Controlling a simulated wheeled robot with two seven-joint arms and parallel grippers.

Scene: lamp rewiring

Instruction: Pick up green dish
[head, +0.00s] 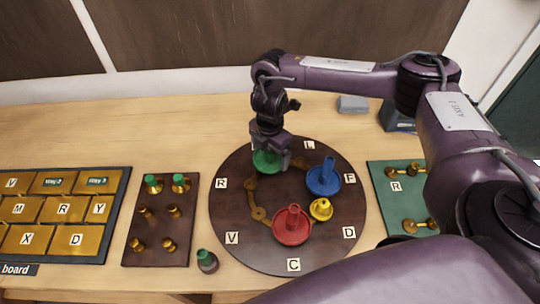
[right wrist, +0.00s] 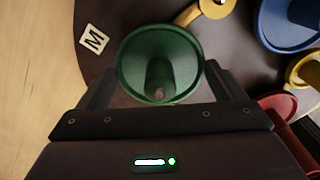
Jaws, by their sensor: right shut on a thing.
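The green dish (head: 268,163) is at the back of the round dark board (head: 228,235), partly hidden under my right gripper (head: 268,148). In the right wrist view the green dish (right wrist: 160,58) is a round cup with a post in its middle. My right gripper's fingers (right wrist: 160,88) lie on either side of it, shut on it. I cannot tell whether the dish touches the board. My left gripper is not in view.
A blue dish (head: 323,180), a red dish (head: 292,226) and a small yellow dish (head: 321,209) stand on the round board. A brown peg board (head: 160,255) and a lettered panel (head: 60,212) lie left. A green board (head: 385,208) lies right.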

